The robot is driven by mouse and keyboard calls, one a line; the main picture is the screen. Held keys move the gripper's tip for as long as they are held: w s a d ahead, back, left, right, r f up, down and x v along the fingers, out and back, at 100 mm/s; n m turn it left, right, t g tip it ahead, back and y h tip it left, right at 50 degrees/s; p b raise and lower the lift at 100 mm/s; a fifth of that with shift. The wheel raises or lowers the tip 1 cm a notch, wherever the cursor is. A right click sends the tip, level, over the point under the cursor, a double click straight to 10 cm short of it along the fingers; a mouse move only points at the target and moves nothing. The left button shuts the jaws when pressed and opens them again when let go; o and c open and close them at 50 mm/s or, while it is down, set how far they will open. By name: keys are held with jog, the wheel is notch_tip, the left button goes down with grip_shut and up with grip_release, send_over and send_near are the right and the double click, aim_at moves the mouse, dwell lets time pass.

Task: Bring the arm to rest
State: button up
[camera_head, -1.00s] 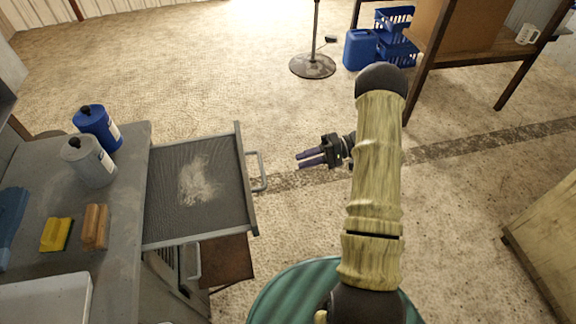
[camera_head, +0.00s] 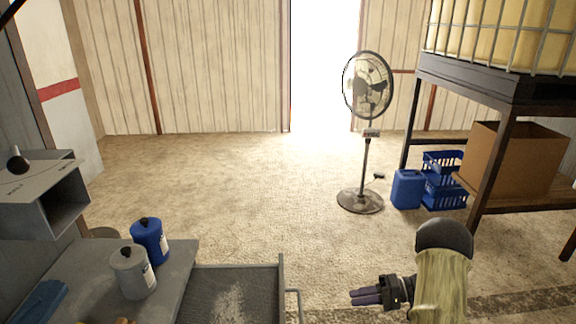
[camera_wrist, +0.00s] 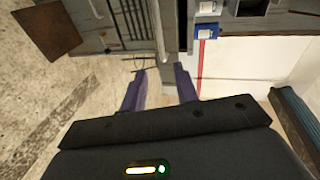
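My gripper (camera_head: 352,297) is at the lower right of the head view, over the bare floor to the right of the open drawer (camera_head: 281,285). Its two purple fingers point left and are apart with nothing between them. The wrist view also shows my gripper (camera_wrist: 160,71) with a clear gap between the fingers. My arm's yellowish sleeve and dark joint show at the bottom right of the head view. The rest of the arm is cut off below the frame.
The workbench (camera_head: 182,250) carries a grey canister (camera_head: 131,275) and a blue canister (camera_head: 149,242). A standing fan (camera_head: 367,150), a blue jug (camera_head: 406,190), blue crates (camera_head: 443,192) and a rack (camera_head: 490,165) with a cardboard box (camera_head: 515,160) stand farther back. The middle floor is clear.

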jog(key=w+a+r+t+h+p, duration=0.1)
jog(key=w+r+t+h+p, duration=0.1)
jog(key=w+r+t+h, duration=0.5)
jog(key=w+a+r+t+h+p, duration=0.1)
jog(key=w+r+t+h+p, duration=0.1)
jog(key=r+h, duration=0.5)
jog(key=s+a+r+g+p, duration=0.1)
jog(key=s+a+r+g, duration=0.1)
jog(key=s, duration=1.1)
jog(key=s+a+r+g+h+p, duration=0.1)
jog(key=s+a+g, duration=0.3)
jog(key=s, duration=0.9)
jog(key=shift+s+a+r+g+p, duration=0.35)
jog(key=shift+r+g+p, duration=0.25)
jog(key=shift+r+g, duration=0.3)
jog(key=shift+w+f, duration=0.1)
jog(key=shift+f, duration=0.05)
